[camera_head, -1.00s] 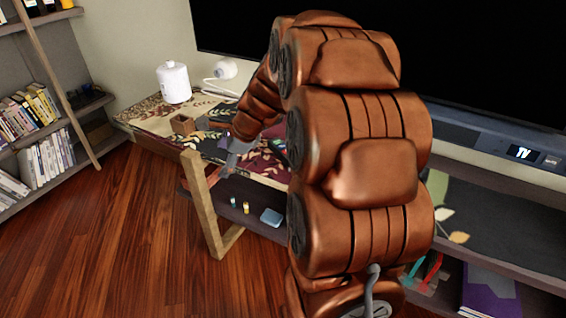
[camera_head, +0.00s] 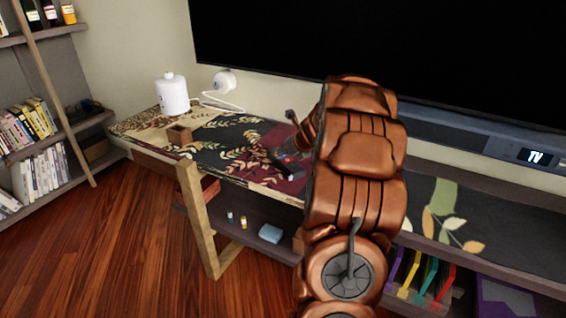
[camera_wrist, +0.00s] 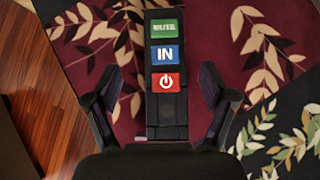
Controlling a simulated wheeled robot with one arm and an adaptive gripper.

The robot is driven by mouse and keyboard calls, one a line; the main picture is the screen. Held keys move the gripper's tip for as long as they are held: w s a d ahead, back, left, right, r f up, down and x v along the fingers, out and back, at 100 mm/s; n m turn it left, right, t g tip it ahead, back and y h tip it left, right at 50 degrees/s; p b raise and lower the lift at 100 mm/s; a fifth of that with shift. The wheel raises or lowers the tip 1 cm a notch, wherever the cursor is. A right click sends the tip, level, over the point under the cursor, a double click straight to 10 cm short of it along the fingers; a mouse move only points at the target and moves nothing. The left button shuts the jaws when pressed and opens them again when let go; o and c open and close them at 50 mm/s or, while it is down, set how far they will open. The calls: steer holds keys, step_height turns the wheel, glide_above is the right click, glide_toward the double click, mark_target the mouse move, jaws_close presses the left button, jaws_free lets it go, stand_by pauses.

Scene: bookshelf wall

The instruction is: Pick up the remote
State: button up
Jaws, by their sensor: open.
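The remote is a dark, long slab with a green MUTE button, a blue IN button and a red power button. In the wrist view the remote (camera_wrist: 182,110) runs upright down the middle, lying on a maroon leaf-patterned surface. My gripper (camera_wrist: 160,85) is open, with one finger on each side of the remote in the picture. I cannot tell the height gap between them. In the head view the remote (camera_head: 281,164) lies on the patterned console top (camera_head: 238,170), and my gripper (camera_head: 292,118) is partly hidden by my arm.
A big TV (camera_head: 400,50) and a soundbar (camera_head: 450,138) are behind. Small items, including a blue box (camera_head: 271,233), sit on the lower shelf. A bookshelf (camera_head: 60,125) is at the left.

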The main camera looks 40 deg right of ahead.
mark_target(283, 157)
steer(key=x, duration=0.1)
steer(key=b+x, duration=0.1)
steer(key=x, duration=0.2)
steer(key=shift+s+d+f, duration=0.1)
steer(key=shift+d+f, duration=0.2)
steer(key=shift+f, duration=0.15)
steer(key=shift+w+f, duration=0.1)
steer(key=shift+w, duration=0.1)
steer(key=shift+c, duration=0.3)
steer(key=c, duration=1.3)
steer(key=shift+s+r+p, duration=0.1)
steer(key=shift+r+p, duration=0.55)
steer(key=shift+r, duration=1.3)
steer(key=s+a, duration=0.3)
steer(key=s, duration=0.1)
steer(key=s+a, duration=0.2)
steer(key=s, duration=0.2)
steer(key=s+a+r, duration=0.1)
steer(key=s+a, duration=0.2)
steer(key=s, duration=0.2)
steer(key=shift+a+p, duration=0.3)
steer(key=shift+a, duration=0.1)
